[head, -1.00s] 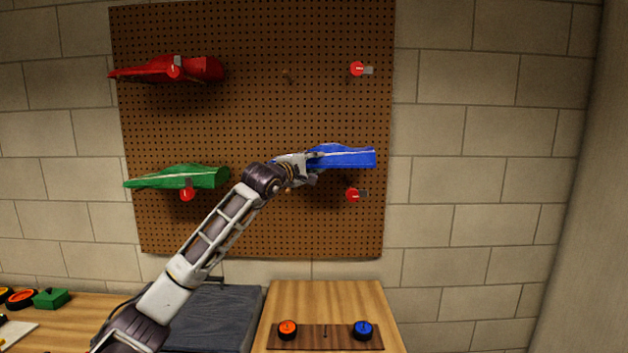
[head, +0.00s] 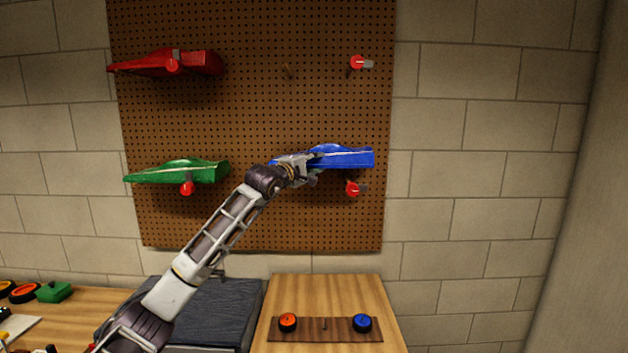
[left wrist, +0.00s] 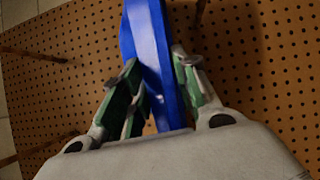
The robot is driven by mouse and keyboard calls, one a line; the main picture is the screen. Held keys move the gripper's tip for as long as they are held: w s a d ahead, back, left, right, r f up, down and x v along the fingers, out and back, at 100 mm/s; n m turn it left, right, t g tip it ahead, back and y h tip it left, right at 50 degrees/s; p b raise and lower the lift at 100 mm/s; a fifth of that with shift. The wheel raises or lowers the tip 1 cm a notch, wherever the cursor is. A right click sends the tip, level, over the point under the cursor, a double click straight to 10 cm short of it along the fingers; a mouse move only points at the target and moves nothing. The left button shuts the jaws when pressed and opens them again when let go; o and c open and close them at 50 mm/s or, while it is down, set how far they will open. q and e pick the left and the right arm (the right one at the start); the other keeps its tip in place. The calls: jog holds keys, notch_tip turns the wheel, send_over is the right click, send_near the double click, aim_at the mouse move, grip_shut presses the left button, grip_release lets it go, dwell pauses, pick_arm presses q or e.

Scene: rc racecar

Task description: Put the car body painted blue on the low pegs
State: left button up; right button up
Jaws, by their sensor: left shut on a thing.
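The blue car body (head: 345,157) is up in front of the right part of the pegboard, roughly level. My left gripper (head: 308,163) is shut on it near its left end. In the left wrist view the blue car body (left wrist: 150,45) runs between the fingers of the gripper (left wrist: 157,85). A low peg with a red disc (head: 353,188) shows just below the body. The left low peg is not visible; my gripper and the body cover that area. Whether the body touches any peg, I cannot tell. My right gripper is not in view.
A red car body (head: 165,63) and a green car body (head: 178,172) hang on the left of the pegboard (head: 260,110). Upper right pegs (head: 358,62) are empty. Below, a wooden table (head: 330,290) holds a wooden strip with orange and blue wheels (head: 362,322).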

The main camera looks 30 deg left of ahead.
pick_arm(q)
jog(key=shift+f, duration=0.2)
jog(key=shift+f+b, duration=0.5)
jog(key=shift+f, duration=0.15)
notch_tip(320, 180, down, 3)
jog(key=shift+w+a+f+b, duration=0.1)
jog(key=shift+w+b, duration=0.05)
jog(key=shift+b, duration=0.25)
jog(key=o, duration=0.8)
jog(key=shift+o, duration=1.2)
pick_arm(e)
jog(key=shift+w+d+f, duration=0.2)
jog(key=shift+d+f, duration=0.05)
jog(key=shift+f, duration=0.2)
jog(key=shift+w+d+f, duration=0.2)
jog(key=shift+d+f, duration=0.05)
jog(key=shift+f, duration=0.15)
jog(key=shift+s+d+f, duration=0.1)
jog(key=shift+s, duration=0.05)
